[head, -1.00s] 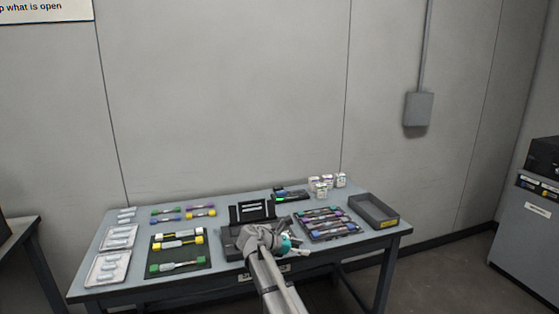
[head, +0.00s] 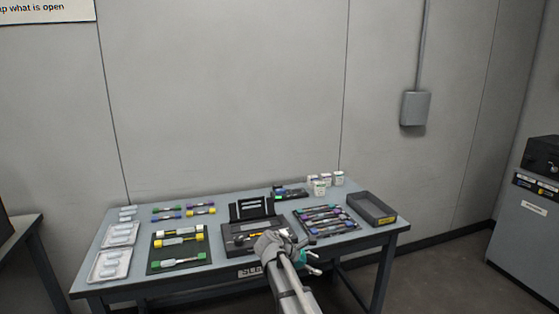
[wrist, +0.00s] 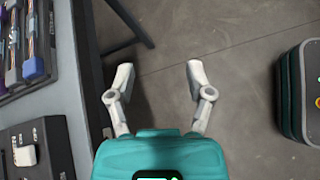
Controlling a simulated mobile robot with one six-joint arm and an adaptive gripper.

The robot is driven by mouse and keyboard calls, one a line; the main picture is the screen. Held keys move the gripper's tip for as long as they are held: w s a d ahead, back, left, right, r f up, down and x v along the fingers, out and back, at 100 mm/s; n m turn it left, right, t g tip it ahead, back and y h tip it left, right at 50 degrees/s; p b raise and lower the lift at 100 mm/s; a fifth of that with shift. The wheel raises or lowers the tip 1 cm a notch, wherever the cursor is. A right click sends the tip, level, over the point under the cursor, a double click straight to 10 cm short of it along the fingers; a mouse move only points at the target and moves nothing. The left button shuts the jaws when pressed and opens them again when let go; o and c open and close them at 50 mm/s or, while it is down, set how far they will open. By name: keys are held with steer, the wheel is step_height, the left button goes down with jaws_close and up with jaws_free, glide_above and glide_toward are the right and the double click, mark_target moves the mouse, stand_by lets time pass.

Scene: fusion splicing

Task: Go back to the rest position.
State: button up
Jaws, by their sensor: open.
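My gripper (head: 314,262) is at the front edge of the table in the head view, in front of the fusion splicer (head: 240,238). In the wrist view my gripper (wrist: 160,80) has its two pale fingers spread apart with nothing between them. Below the fingers is bare grey floor (wrist: 190,50). The table's edge runs down the left of the wrist view.
A grey cabinet (head: 520,225) stands at the right.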

steer(key=s+d+f+m+g+y, duration=0.1)
steer(key=s+d+f+m+y, duration=0.2)
steer(key=s+m, duration=0.35)
steer(key=s+d+f+m+g+y, duration=0.1)
steer(key=s+f+m+y, duration=0.1)
steer(key=s+m+y, duration=0.45)
steer(key=s+d+f+m+g+y, duration=0.1)
steer(key=s+d+f+m, duration=0.15)
steer(key=s+m, duration=0.45)
step_height(320, 180, up, 16)
steer(key=s+n+p, duration=0.1)
steer(key=n+p, duration=0.1)
steer(key=p, duration=1.5)
steer(key=shift+s+a+r, duration=0.2)
steer(key=shift+a, duration=0.2)
